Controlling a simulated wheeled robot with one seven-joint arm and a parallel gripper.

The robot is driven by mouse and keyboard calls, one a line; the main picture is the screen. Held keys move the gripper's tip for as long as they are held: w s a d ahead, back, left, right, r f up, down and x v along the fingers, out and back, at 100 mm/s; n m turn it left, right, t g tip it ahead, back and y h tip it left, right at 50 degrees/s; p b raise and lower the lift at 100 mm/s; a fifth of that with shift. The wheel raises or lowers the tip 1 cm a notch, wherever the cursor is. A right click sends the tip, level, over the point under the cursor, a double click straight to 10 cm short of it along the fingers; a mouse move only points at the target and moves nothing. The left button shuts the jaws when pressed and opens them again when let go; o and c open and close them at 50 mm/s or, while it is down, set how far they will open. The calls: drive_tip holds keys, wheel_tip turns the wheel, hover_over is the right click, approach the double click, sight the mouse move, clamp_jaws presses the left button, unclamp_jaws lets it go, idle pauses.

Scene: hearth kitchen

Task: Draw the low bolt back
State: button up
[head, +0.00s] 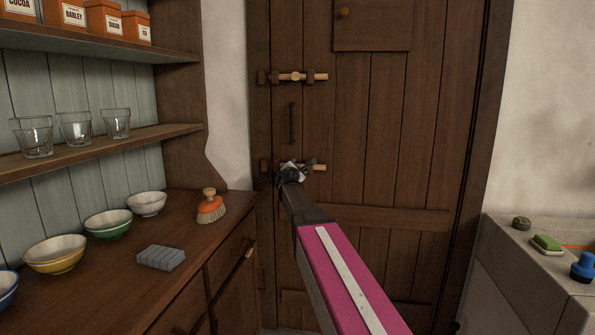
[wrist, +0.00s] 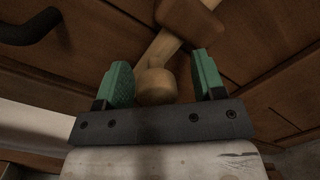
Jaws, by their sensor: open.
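The low bolt (head: 319,167) is a pale wooden bar on the plank door, at the lower of two bolt positions. Its right end shows past my gripper (head: 291,172), which hides its middle in the head view. In the wrist view the bolt's round wooden knob (wrist: 157,87) sits between the two green fingers of my gripper (wrist: 159,62). The fingers are open, with a gap visible on the right; contact on the left is unclear. The bar (wrist: 168,46) runs up and right into a wooden bracket (wrist: 188,17).
The upper bolt (head: 297,76) and a dark door handle (head: 292,123) are above my gripper. A wooden counter (head: 190,245) at left carries bowls, a brush (head: 211,208) and a grey block (head: 161,257). A stone ledge (head: 520,255) stands at right.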

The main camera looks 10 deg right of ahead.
drive_tip(key=v, duration=1)
drive_tip(key=shift+s+a, duration=0.2)
drive_tip(key=shift+s, duration=0.15)
drive_tip(key=s+d+f+m+g, duration=0.2)
drive_tip(key=s+f+m+g, duration=0.15)
drive_tip(key=f, duration=0.45)
drive_tip(key=s+d+f+m+g+y, duration=0.1)
drive_tip(key=s+f+m+g, duration=0.2)
drive_tip(key=f, duration=0.4)
drive_tip(key=s+d+f+m+g, duration=0.2)
drive_tip(key=s+f+m, duration=0.25)
drive_tip(key=f, duration=0.35)
drive_tip(key=s+a+f+m+g+y, duration=0.2)
drive_tip(key=s+f+m+g+y, duration=0.1)
drive_tip(key=s+f, duration=0.6)
drive_tip(key=s+a+f+m+g+y, duration=0.3)
drive_tip(key=s+f+m+g, duration=0.1)
drive_tip(key=s+f+m, duration=0.3)
drive_tip(key=shift+s+a+f+m+g+y, duration=0.35)
drive_tip(key=shift+s+f+m+y, duration=0.05)
drive_tip(key=shift+s+f, duration=0.55)
